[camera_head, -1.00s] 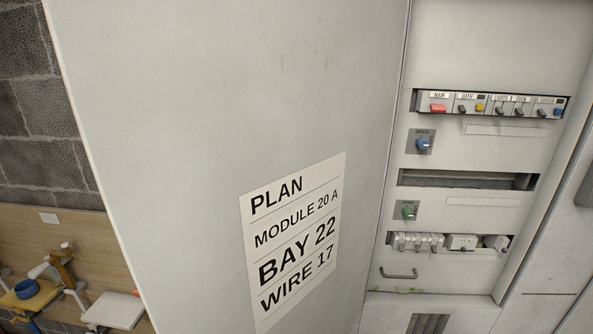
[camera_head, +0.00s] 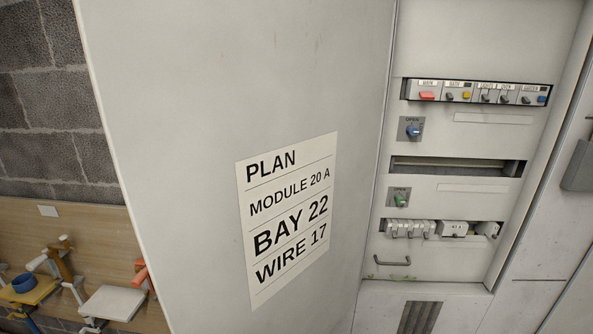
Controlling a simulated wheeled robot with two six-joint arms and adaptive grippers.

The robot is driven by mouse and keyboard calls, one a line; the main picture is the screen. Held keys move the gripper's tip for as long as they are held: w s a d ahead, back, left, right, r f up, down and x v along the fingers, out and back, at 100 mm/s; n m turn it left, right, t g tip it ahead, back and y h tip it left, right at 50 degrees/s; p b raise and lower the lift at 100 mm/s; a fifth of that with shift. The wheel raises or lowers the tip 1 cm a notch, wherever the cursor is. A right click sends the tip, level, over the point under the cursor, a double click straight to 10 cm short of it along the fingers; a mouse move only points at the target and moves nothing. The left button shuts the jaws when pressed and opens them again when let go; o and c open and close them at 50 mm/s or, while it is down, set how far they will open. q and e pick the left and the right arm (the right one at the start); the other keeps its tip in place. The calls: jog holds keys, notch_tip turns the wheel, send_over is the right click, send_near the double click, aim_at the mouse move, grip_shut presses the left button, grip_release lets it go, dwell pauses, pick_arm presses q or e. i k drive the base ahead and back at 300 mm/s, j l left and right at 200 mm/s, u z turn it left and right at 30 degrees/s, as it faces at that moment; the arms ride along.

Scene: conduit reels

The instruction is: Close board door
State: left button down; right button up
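The board door (camera_head: 200,90) stands open at the left of the board. It is a large pale grey panel, with a white plan label (camera_head: 288,215) on the face turned to me. The label reads PLAN, MODULE 20 A, BAY 22, WIRE 17. The board (camera_head: 470,140) at right is uncovered. It shows a breaker row (camera_head: 475,92), a blue knob (camera_head: 413,131), a green knob (camera_head: 401,200), an empty slot (camera_head: 455,166), lower modules (camera_head: 440,229) and a small handle (camera_head: 393,261). Neither of my grippers is in view.
A wooden bench panel (camera_head: 85,230) with a blue ring (camera_head: 24,283), a white plate (camera_head: 113,303) and a red-handled item (camera_head: 142,273) stands behind the door at lower left. A grey block wall (camera_head: 40,90) rises above. A grey box (camera_head: 579,166) sits at the right edge.

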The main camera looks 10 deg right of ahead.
aim_at(242, 136)
jog(key=k+z, duration=0.25)
jog(key=z, duration=0.15)
jog(key=k+l+z, duration=0.1)
jog(key=z, duration=0.3)
jog(key=j+z, duration=0.25)
jog(key=z, duration=0.15)
jog(key=j+z, duration=0.2)
jog(key=z, duration=0.15)
jog(key=j+z, duration=0.25)
jog(key=z, duration=0.15)
jog(key=k+j, duration=0.1)
jog(key=j, duration=0.8)
jog(key=k+j, duration=0.1)
jog(key=j, duration=0.8)
